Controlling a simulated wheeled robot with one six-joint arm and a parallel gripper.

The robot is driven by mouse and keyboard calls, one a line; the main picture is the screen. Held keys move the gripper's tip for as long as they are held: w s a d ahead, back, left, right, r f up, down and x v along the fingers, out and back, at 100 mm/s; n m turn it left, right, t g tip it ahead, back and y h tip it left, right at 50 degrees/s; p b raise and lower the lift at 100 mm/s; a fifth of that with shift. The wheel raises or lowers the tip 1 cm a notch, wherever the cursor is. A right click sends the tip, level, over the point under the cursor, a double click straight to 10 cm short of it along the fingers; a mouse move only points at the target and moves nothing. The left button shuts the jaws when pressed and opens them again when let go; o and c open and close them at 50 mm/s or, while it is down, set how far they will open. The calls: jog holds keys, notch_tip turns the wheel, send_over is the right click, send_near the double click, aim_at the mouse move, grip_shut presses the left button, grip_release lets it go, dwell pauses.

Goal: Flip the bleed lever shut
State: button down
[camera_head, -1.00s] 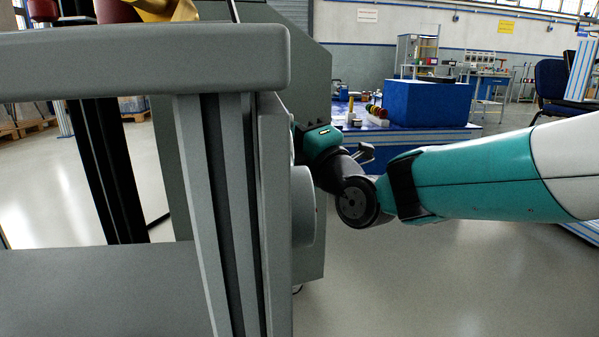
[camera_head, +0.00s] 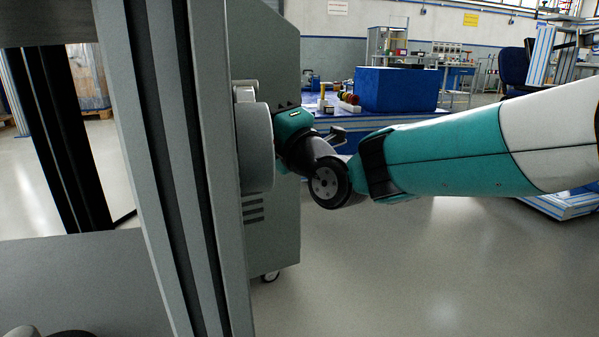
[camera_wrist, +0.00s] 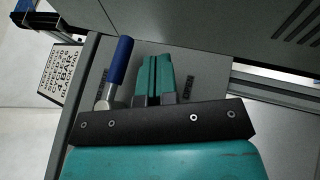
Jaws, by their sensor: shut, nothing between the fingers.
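The bleed lever (camera_wrist: 120,62) has a blue handle on a metal base and shows in the wrist view, just left of my gripper fingers. It stands out from a grey panel and slants up and slightly right in the picture. My gripper (camera_wrist: 155,62) has teal fingers held together with nothing between them, beside the blue handle. I cannot tell whether a finger touches the lever. In the head view my wrist reaches beside the grey machine; the lever and fingertips are hidden there.
A white label plate (camera_wrist: 60,74) with dark print is at the left in the wrist view. A grey upright post (camera_head: 165,150) stands close on the left in the head view. A grey cabinet (camera_head: 282,225) stands behind my wrist. Open floor lies at the lower right.

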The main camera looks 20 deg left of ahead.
jog(key=f+v, duration=0.1)
jog(key=v, duration=0.9)
jog(key=shift+w+f+b, duration=0.15)
jog(key=shift+f+b, duration=0.2)
jog(key=shift+f, duration=0.1)
